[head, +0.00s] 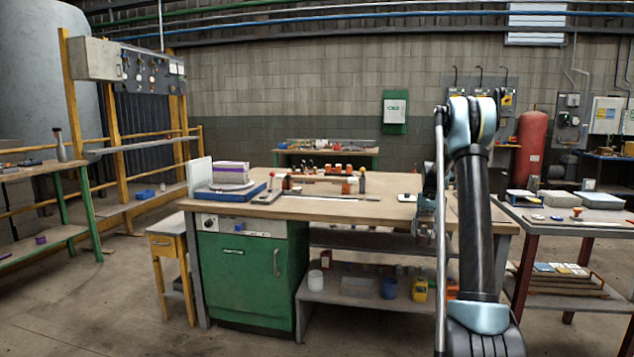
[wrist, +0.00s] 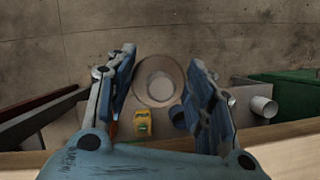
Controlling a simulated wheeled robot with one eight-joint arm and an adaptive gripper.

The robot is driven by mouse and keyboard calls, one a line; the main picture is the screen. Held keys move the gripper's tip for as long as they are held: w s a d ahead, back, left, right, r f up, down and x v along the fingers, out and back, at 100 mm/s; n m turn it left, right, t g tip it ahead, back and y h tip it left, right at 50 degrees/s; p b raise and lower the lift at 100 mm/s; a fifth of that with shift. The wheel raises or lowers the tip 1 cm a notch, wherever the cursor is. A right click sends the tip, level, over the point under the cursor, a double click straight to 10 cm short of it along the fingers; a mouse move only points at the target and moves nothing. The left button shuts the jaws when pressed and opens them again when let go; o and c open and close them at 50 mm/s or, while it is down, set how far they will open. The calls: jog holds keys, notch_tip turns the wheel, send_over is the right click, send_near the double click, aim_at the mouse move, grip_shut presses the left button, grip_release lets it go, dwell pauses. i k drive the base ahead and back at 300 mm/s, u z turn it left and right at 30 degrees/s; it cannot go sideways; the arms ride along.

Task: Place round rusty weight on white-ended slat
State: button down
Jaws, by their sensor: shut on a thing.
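My gripper (wrist: 162,62) is in the wrist view, its two blue fingers closed against opposite sides of a round brownish weight (wrist: 140,93) with a pale centre. The weight is held above the floor, just off the workbench's front edge. In the head view my arm hides most of the gripper, and I cannot make out the weight there. Several dark slats (head: 556,286) lie on the lower shelf of the right-hand table, with small pale and coloured patches at their far ends. I cannot tell clearly which of them is the white-ended one.
The wooden workbench (head: 330,207) carries small items and a blue tray (head: 231,192). Its lower shelf holds a yellow box (head: 420,289), also in the wrist view (wrist: 142,123). The right-hand table (head: 535,221) has blocks on top. A floor gap separates the two tables.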

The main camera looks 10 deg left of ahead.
aim_at(316, 178)
jog(key=u, duration=0.05)
jog(key=k, duration=1.1)
jog(key=u, duration=0.55)
jog(key=i, duration=1)
